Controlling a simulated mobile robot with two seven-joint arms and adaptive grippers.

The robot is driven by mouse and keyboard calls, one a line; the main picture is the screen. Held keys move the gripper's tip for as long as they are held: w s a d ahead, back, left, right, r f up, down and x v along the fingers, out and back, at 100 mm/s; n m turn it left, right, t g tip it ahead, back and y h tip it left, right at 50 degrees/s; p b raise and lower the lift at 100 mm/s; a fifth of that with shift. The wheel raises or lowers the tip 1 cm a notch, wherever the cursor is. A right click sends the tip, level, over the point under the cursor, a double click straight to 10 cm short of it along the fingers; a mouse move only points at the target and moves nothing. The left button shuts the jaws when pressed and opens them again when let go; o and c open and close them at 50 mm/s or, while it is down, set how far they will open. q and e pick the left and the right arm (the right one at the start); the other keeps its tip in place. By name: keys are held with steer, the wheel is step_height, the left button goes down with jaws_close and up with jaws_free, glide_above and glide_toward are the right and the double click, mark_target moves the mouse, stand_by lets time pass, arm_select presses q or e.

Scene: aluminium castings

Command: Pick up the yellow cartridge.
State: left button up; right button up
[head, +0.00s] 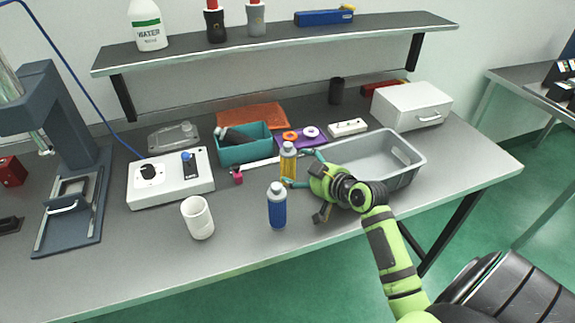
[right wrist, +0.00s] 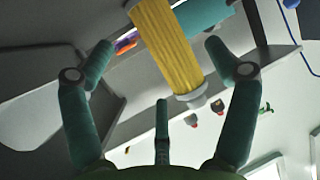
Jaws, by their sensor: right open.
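The yellow cartridge (head: 287,168) stands upright on the grey bench, with a pale grey cap. It also shows in the right wrist view (right wrist: 167,45), tilted in the picture, its body between the two outer fingers. My right gripper (head: 300,170) is at the cartridge from the right. Its teal fingers are spread, with clear gaps to the cartridge on both sides in the wrist view. One finger crosses in front of the cartridge's lower part in the head view. My left gripper is not in view.
A blue cartridge (head: 277,208) stands close in front, and a white cup (head: 198,218) to its left. A grey bin (head: 405,177) is right behind my right gripper. A teal box (head: 243,155), a purple holder (head: 302,139) and a small pink-capped item (head: 237,177) are near.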

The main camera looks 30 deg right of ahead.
mark_target(291, 167)
steer(key=x, duration=0.5)
steer(key=shift+w+f+p, duration=0.1)
steer(key=shift+w+p, duration=0.15)
steer(key=shift+p, duration=0.15)
steer(key=c, duration=1.3)
